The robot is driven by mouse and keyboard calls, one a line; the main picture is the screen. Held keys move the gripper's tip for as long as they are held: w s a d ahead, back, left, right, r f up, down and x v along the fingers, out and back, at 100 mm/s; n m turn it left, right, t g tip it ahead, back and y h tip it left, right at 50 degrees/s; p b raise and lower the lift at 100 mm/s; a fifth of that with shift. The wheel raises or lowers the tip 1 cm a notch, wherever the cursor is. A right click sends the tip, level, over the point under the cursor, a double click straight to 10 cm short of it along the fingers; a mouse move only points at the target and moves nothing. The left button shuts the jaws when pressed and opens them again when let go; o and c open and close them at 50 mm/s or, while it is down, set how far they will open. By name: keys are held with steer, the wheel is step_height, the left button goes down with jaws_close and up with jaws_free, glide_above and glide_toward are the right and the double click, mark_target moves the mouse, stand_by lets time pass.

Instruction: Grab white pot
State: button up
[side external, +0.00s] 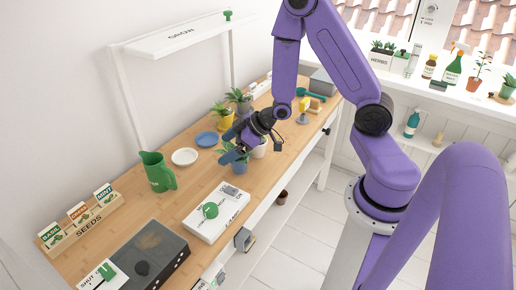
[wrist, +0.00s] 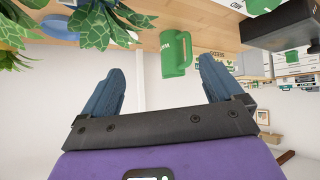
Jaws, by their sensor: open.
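A small white pot (side external: 260,150) stands on the wooden desk near the front edge in the side view, partly hidden by my gripper and wrist. My gripper (side external: 233,145) is open, with its blue fingers pointing left, just left of the white pot and above the desk. I cannot make out the white pot there.
A yellow pot (side external: 223,121) and a grey pot (side external: 244,107) with plants stand behind my gripper. A white box (side external: 218,218) is at the front.

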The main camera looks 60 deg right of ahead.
mark_target(265, 144)
steer(key=d+m+t, duration=0.1)
steer(key=d, duration=0.1)
steer(key=w+d+f+t, duration=0.1)
steer(key=d, duration=0.1)
steer(key=d+m+t, duration=0.1)
steer(key=d, duration=0.1)
steer(key=shift+w+d+f+m, duration=0.15)
steer(key=shift+d+f+m, duration=0.15)
steer(key=shift+f, duration=0.1)
steer(key=s+d+f+m+h, duration=0.1)
steer(key=s+d+f, duration=0.1)
steer(key=d, duration=0.1)
steer(key=s+d+f+m+t+h, duration=0.1)
steer(key=s+d+f+m+h, duration=0.1)
steer(key=s+d, duration=0.1)
steer(key=s+d+f+m+t+h, duration=0.1)
steer(key=s+d+f, duration=0.1)
steer(key=d, duration=0.2)
steer(key=shift+s+d+m+h, duration=0.2)
steer(key=shift+m+h, duration=0.1)
steer(key=shift+w+f, duration=0.15)
steer(key=shift+f, duration=0.05)
steer(key=shift+x, duration=3.5)
steer(key=shift+d+r, duration=0.1)
steer(key=c, duration=1.1)
